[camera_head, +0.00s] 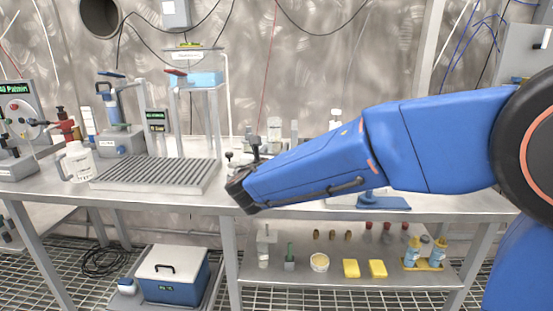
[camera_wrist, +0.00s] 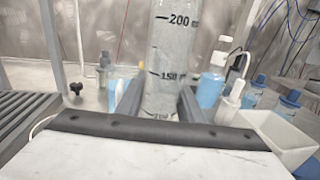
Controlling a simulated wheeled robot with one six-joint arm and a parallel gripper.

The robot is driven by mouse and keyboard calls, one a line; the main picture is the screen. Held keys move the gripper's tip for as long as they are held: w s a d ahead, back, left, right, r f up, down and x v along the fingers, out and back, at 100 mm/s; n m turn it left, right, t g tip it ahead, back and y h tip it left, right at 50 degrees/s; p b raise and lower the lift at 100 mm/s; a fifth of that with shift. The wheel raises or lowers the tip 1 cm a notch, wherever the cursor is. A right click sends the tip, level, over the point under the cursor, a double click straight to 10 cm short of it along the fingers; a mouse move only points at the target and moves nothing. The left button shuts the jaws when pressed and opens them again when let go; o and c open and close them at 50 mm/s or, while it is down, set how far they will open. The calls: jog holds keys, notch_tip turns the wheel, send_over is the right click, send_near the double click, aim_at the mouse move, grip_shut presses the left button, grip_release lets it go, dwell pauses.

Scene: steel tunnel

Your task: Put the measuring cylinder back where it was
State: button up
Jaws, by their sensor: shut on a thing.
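The measuring cylinder (camera_wrist: 168,50) is a tall clear tube with dark marks at 150 and 200 in the wrist view. It stands about upright between the two dark fingers of my gripper (camera_wrist: 158,103), which are shut on it. Its lower end is hidden behind the gripper body, and its top is outside the wrist view. I cannot tell whether its base touches the bench. In the head view my blue arm reaches left over the bench and hides the gripper and the cylinder's grasped part.
A grooved drain rack (camera_head: 155,175) lies on the steel bench left of my arm. A white jug (camera_head: 77,162) stands beside it. Blue-liquid bottles (camera_wrist: 211,88) and a white open box (camera_wrist: 285,137) are right of the cylinder in the wrist view. The lower shelf holds yellow sponges (camera_head: 351,268).

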jog(key=shift+f, duration=1.45)
jog(key=shift+f, duration=0.1)
jog(key=o, duration=1.1)
jog(key=s+a, duration=0.2)
jog(key=s, duration=0.9)
jog(key=shift+s, duration=0.4)
jog(key=shift+s+a, duration=0.1)
jog(key=shift+a, duration=0.05)
